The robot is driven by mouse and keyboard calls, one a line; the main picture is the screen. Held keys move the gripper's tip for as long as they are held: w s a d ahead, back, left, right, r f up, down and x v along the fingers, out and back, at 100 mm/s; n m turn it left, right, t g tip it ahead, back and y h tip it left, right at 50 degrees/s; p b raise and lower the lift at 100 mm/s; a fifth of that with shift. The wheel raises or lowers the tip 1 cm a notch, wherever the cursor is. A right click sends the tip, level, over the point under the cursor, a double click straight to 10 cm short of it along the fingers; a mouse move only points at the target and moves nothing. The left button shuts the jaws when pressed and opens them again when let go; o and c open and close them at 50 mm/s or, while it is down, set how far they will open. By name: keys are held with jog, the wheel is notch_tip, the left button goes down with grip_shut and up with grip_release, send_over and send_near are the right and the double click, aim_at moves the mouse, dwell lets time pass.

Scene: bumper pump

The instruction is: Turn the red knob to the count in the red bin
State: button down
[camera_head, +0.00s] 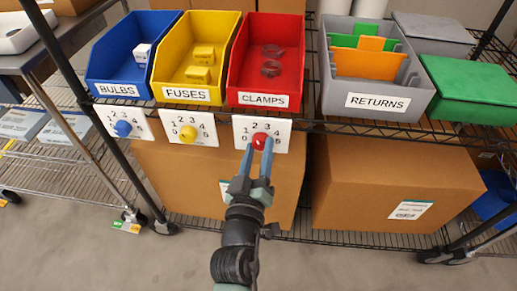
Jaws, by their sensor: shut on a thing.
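The red bin (266,86), labelled CLAMPS, sits on the shelf. Two dark ring-like clamps (271,68) show inside it, one behind the other. Below the bin, a white dial plate (281,128) with numbers around it hangs on the shelf's front edge. The round red knob (260,140) is in the plate's middle. My gripper (258,147) reaches up from below with its blue fingers on either side of the knob, shut on it. The fingers cover part of the plate, and I cannot tell which number the knob points to.
A blue bin (120,74) and a yellow bin (172,90) stand to the left, with a blue knob (123,128) and a yellow knob (188,133) below. A grey RETURNS bin (332,91) is at right. Cardboard boxes (385,185) fill the lower shelf behind my arm.

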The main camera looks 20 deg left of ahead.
dwell(0.3)
jog(key=shift+c, duration=2)
grip_release()
jog(key=shift+s, duration=0.1)
jog(key=v, duration=1.2)
jog(key=shift+s, duration=0.4)
jog(key=shift+d, duration=0.1)
